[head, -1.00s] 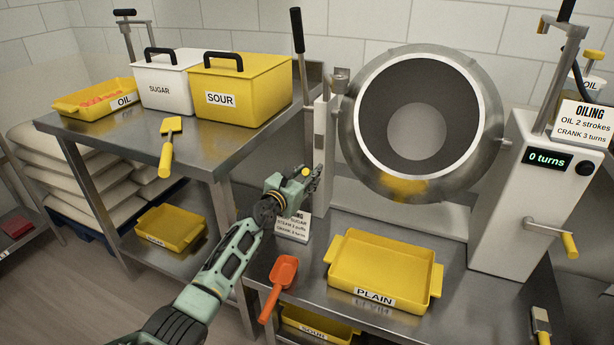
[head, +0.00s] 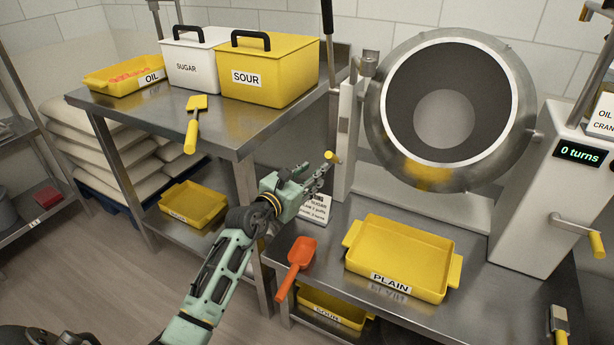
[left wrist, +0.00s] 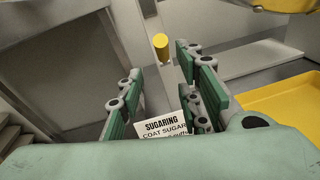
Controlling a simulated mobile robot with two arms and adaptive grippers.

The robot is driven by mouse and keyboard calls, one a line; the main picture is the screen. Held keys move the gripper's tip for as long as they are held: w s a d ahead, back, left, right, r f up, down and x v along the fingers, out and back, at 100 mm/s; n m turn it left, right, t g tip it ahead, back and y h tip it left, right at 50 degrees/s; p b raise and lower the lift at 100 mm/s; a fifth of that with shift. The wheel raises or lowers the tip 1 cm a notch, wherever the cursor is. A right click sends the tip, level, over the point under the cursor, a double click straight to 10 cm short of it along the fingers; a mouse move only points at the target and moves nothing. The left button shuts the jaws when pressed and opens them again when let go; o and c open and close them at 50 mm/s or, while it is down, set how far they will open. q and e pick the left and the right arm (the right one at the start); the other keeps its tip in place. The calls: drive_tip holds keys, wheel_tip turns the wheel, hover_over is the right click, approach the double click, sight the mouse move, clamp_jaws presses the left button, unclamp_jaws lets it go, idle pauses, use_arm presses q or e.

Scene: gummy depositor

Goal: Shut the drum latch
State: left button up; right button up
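The drum (head: 381,105) is a steel bowl with a dark opening, hung beside a pale post (head: 347,130). A small yellow knob (head: 333,157), apparently the latch handle, sticks out low by the post. It also shows in the left wrist view as a yellow cylinder (left wrist: 161,46) beyond the fingertips. My left gripper (head: 320,174) is just below and left of the knob in the head view. In the left wrist view its two fingers (left wrist: 160,72) stand apart with nothing between them. The latch's mechanism is too small to make out. My right gripper is out of view.
A sugaring card (head: 316,208) stands just under my left gripper. A yellow PLAIN tray (head: 452,271) and an orange scoop (head: 301,252) lie on the steel bench. The side table (head: 222,135) with bins is left of my gripper. A crank (head: 597,244) juts out at right.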

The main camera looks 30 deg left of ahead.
use_arm(q)
drive_tip(key=shift+s+a+r, duration=0.1)
drive_tip(key=shift+s, duration=0.55)
